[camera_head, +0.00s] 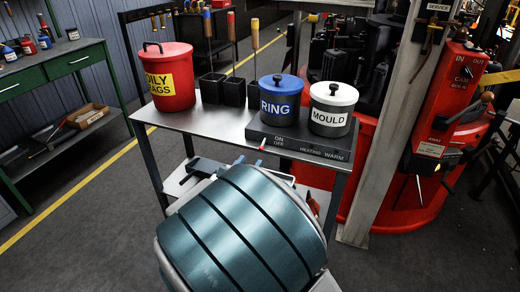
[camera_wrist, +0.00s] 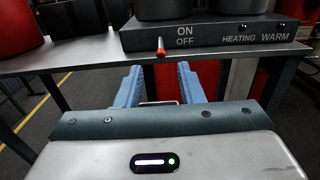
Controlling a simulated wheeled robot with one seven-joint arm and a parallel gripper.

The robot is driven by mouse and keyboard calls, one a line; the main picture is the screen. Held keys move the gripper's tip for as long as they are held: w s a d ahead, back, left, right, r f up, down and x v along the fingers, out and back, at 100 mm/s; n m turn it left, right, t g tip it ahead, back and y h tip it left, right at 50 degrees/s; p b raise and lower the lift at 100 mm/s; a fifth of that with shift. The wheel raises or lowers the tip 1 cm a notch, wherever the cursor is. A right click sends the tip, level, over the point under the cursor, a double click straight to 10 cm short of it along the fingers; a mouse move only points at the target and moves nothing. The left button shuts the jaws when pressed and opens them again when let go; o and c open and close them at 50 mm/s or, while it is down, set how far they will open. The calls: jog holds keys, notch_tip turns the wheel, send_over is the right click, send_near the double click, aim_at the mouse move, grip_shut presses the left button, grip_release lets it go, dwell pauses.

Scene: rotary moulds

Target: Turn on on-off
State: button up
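The on-off switch is a small lever with a red tip (camera_wrist: 160,47), sticking out of the front of a dark warmer box (camera_wrist: 215,35), left of its ON and OFF labels. It also shows small in the head view (camera_head: 262,142). The tip points outward and slightly down; I cannot tell its setting for sure. My gripper (camera_wrist: 160,86) is open and empty, its two blue fingers apart, below and short of the lever in the wrist view, not touching it. In the head view my arm fills the lower middle; I cannot clearly make out the fingertips there.
A blue RING pot (camera_head: 280,102) and a white-lidded MOULD pot (camera_head: 330,112) stand on the box. A red rag bin (camera_head: 168,78) and dark tool holders (camera_head: 222,90) stand left on the metal table (camera_head: 190,121). A red machine (camera_head: 445,115) is at right.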

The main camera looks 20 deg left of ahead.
aim_at(261, 146)
jog(key=w, duration=0.8)
jog(key=shift+w+d, duration=0.25)
jog(key=shift+d, duration=0.1)
grip_shut()
